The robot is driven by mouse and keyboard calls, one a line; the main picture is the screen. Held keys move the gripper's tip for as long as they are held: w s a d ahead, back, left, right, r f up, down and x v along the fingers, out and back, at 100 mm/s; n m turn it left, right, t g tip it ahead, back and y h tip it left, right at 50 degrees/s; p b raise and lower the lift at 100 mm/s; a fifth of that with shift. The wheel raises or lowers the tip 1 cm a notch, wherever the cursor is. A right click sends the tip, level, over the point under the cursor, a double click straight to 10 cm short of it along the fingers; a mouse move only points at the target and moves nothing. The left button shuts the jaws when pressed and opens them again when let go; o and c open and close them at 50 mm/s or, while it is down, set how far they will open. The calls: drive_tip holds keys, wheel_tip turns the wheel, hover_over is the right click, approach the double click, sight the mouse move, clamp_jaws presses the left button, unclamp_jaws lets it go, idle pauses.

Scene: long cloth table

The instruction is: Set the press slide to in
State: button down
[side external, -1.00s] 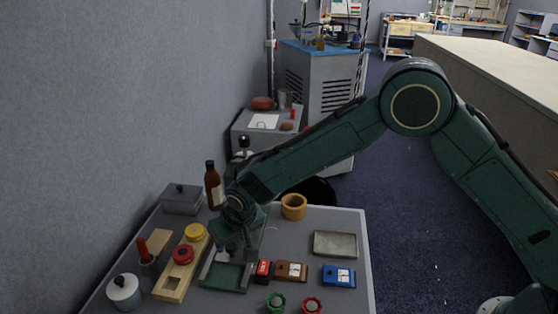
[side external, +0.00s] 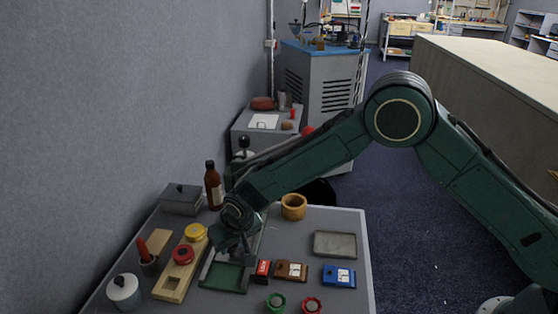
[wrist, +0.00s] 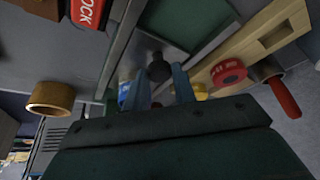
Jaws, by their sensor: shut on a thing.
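The press slide shows as a green plate (side external: 226,278) between grey metal rails at the front middle of the table; the plate also shows in the wrist view (wrist: 188,20). A dark round knob (wrist: 158,70) stands up on it between my fingertips. My gripper (wrist: 161,84) is shut on this knob, one finger on each side. In the side view my gripper (side external: 234,246) is low over the rails, behind the bare green part. My wrist hides the knob and part of the track there.
A wooden board (side external: 172,284) with red (side external: 183,254) and yellow (side external: 195,232) round pieces lies close left. A red lettered block (side external: 262,270), brown block (side external: 291,271) and blue block (side external: 338,276) lie right. A wooden ring (side external: 293,207) and brown bottle (side external: 213,185) stand behind.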

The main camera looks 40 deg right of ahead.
drive_tip(key=shift+w+d, duration=1.8)
drive_tip(key=c, duration=1.1)
unclamp_jaws()
drive_tip(key=shift+c, duration=0.2)
drive_tip(key=v, duration=1.3)
drive_tip(key=shift+s+r, duration=0.25)
drive_tip(key=shift+r, duration=0.05)
